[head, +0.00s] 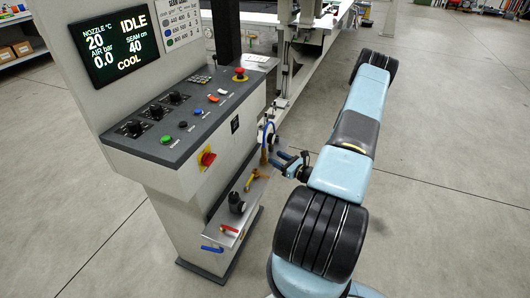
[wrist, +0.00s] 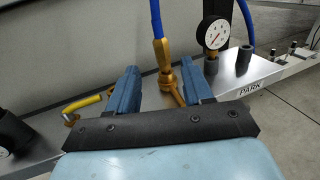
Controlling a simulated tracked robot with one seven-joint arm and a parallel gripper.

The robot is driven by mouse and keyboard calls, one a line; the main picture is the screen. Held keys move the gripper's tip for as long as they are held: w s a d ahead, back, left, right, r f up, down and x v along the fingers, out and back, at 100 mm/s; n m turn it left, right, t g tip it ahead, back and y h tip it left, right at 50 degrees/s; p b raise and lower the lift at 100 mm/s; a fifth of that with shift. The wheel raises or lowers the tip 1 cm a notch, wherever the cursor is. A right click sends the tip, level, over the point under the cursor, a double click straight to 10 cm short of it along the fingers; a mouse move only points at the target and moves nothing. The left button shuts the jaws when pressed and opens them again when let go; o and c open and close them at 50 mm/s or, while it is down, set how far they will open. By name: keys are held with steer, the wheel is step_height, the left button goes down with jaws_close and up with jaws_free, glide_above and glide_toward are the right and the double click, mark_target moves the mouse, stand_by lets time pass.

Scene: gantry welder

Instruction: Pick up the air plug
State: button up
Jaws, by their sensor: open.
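The air plug (wrist: 162,52) is a brass fitting on the end of a blue hose (wrist: 156,18). In the wrist view it stands nearly upright, and its lower end meets other brass parts (wrist: 174,88). I cannot tell how it joins them. In the head view the plug (head: 263,157) is small beside the control cabinet. My gripper (wrist: 160,82) is open, with one blue finger on each side of the brass parts. The plug is between or just beyond the fingertips, and no contact shows. In the head view my gripper (head: 281,160) reaches left toward the plug.
A metal shelf (wrist: 226,82) marked PARK carries a pressure gauge (wrist: 216,33) and a dark cylinder (wrist: 245,58). A yellow-handled valve (wrist: 85,103) is left of my gripper. The control cabinet (head: 165,205) stands close behind. Open floor (head: 450,200) lies to the right.

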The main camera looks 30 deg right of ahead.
mark_target(264, 151)
steer(key=shift+f+x, duration=0.1)
steer(key=shift+x, duration=2.05)
steer(key=shift+f+x, duration=0.15)
steer(key=shift+x, duration=2)
steer(key=shift+d, duration=0.15)
jaws_close()
